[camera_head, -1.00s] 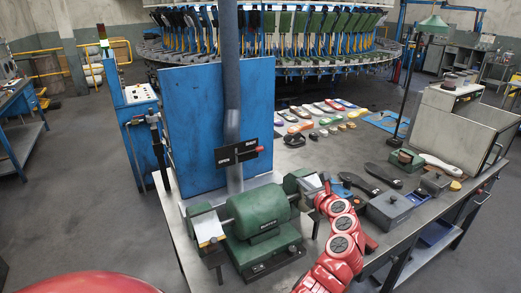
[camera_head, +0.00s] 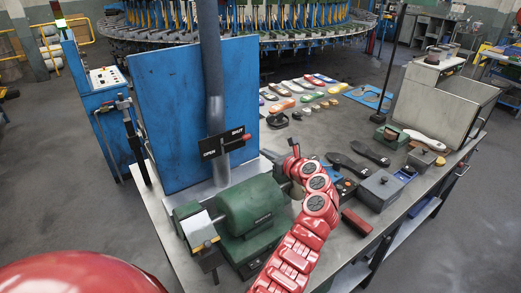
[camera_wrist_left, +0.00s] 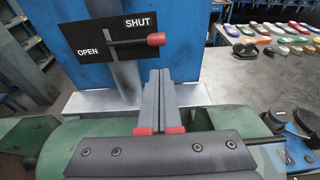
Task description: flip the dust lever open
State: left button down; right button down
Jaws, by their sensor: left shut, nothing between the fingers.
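The dust lever (camera_head: 244,137) is a thin rod with a red knob on a black plate (camera_head: 210,147) marked OPEN at left and SHUT at right. The plate is on the grey duct pipe (camera_head: 215,95). The knob points right, on the SHUT side. In the left wrist view the lever's red knob (camera_wrist_left: 157,39) is just above my fingertips, with a gap in the picture. My left gripper (camera_head: 292,146) is to the right of the lever in the head view. In the wrist view its fingers (camera_wrist_left: 160,76) are together and empty. My right gripper is not in view.
A green grinder (camera_head: 250,207) stands on the bench below the lever. A blue panel (camera_head: 165,120) rises behind the duct. Grey boxes (camera_head: 380,190) and dark soles (camera_head: 347,165) lie to the right. Several coloured shoe soles (camera_head: 302,84) lie farther back.

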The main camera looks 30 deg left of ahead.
aim_at(236, 141)
pick_arm(q)
jog(key=p+x, duration=0.1)
jog(key=x, duration=0.8)
